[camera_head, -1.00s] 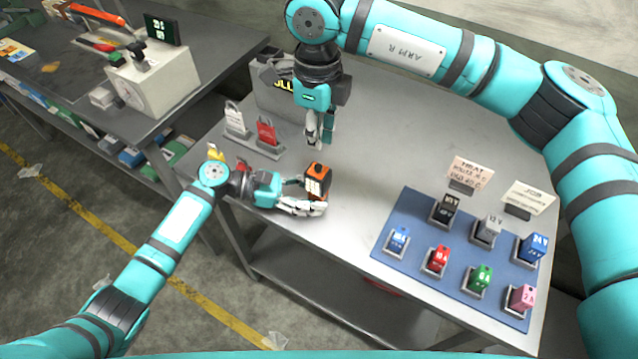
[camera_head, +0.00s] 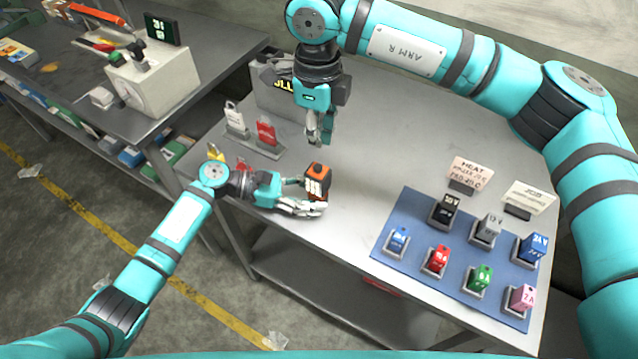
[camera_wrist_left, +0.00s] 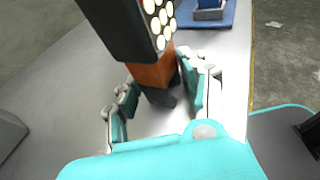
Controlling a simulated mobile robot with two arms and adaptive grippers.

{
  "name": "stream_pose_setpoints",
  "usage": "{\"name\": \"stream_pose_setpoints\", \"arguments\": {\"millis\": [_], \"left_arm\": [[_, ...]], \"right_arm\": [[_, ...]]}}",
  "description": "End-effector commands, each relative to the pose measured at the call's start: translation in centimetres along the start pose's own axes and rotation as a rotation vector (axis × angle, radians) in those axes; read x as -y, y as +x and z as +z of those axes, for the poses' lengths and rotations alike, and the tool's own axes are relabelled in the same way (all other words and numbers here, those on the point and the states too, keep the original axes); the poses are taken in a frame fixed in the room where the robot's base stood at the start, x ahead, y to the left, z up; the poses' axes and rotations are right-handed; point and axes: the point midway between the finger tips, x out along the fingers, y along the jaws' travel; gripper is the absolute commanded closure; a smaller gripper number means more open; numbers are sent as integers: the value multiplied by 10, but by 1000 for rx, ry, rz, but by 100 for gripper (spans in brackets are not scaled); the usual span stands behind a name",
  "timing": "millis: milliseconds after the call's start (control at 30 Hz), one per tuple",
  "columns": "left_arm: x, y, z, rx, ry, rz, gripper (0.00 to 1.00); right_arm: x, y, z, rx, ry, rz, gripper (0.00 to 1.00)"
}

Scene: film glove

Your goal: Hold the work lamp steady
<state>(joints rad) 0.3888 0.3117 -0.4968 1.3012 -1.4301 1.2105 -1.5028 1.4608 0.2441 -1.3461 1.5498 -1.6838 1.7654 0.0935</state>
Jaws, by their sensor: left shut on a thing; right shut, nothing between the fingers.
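The work lamp is an orange and black block (camera_head: 317,180) with a panel of round pale lights on one face. It stands near the table's front left edge. My left gripper (camera_head: 307,197) is shut on the lamp from the left. In the left wrist view the lamp (camera_wrist_left: 152,70) sits between the fingers of my left gripper (camera_wrist_left: 155,98), its lights facing up and right. My right gripper (camera_head: 320,138) hangs above the table behind the lamp, fingers together, pointing down, apart from the lamp.
A blue mat (camera_head: 400,222) with several coloured blocks in holders lies at right, with two cards behind. A grey bin (camera_head: 268,95) and tagged padlocks (camera_head: 266,132) stand at back left. The table middle is clear. Another bench (camera_head: 205,60) with a white timer box (camera_head: 150,78) stands left.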

Motion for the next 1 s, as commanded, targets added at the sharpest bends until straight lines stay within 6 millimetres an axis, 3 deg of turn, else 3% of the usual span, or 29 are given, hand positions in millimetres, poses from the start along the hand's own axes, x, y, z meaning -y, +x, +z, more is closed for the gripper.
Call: {"name": "stream_pose_setpoints", "arguments": {"millis": [400, 533, 733, 1000], "left_arm": [[0, 0, 0, 0, 1, 1, 75], [0, 0, 0, 0, 1, 0, 75], [0, 0, 0, 0, 0, 0, 75], [0, 0, 0, 0, 0, 0, 75]], "right_arm": [[-1, 0, 0, 6, 4, 3, 100], [-8, 3, 6, 86, 58, 33, 100], [-18, -6, 18, 379, 325, 148, 100], [0, -37, 6, 698, 698, 275, 100]]}}
